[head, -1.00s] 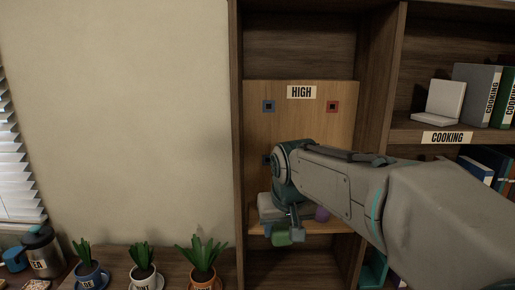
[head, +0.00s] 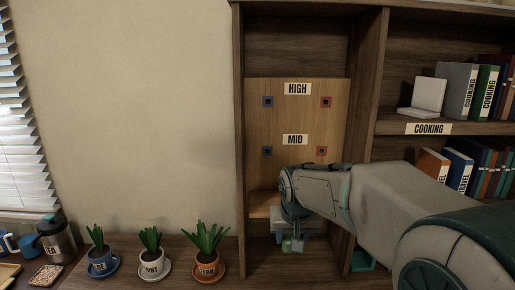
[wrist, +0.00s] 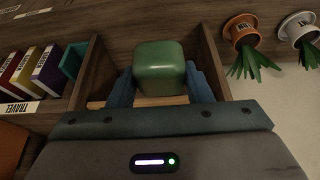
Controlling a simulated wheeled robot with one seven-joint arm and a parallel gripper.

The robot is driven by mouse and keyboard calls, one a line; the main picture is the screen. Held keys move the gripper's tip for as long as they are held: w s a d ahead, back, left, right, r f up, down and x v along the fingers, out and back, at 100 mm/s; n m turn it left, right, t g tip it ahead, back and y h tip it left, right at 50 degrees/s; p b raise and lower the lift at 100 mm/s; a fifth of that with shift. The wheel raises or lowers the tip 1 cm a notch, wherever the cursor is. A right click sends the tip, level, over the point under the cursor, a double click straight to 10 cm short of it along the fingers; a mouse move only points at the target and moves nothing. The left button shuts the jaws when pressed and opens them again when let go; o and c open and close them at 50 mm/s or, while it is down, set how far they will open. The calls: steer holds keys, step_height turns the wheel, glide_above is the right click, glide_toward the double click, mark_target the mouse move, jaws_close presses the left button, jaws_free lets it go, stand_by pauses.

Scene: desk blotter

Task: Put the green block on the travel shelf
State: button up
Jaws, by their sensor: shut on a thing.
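The green block (head: 287,246) is held low in front of the tall middle cubby in the head view. My gripper (head: 292,245) is shut on it. In the wrist view the green block (wrist: 160,68) sits between the two blue fingers, clear of any surface. The travel shelf shows right of the cubby in the head view, below the cooking shelf, with an orange travel book (head: 434,163) and a blue one. My arm hides its lower edge. The wrist view, upside down, shows its TRAVEL label (wrist: 18,107) at left.
A wooden board (head: 297,115) labelled HIGH and MID stands in the cubby, with blue and red square marks. A dark upright (head: 368,100) divides cubby from book shelves. Potted plants (head: 152,265) stand on the desk at left. A teal object (head: 362,261) is low at right.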

steer(key=w+d+f+m+h, duration=0.1)
steer(key=w+d+f+m, duration=0.15)
steer(key=f, duration=0.45)
steer(key=w+d+f+m, duration=0.1)
steer(key=w+d+f, duration=0.1)
steer(key=d+f, duration=0.3)
steer(key=s+f+n, duration=0.2)
steer(key=s+f, duration=0.1)
steer(key=f, duration=0.5)
steer(key=s+f+n+y, duration=0.1)
steer(key=s+f, duration=0.2)
steer(key=f, duration=0.5)
steer(key=shift+s+a+n, duration=0.3)
steer(key=shift+a+n, duration=0.05)
steer(key=shift+a, duration=0.05)
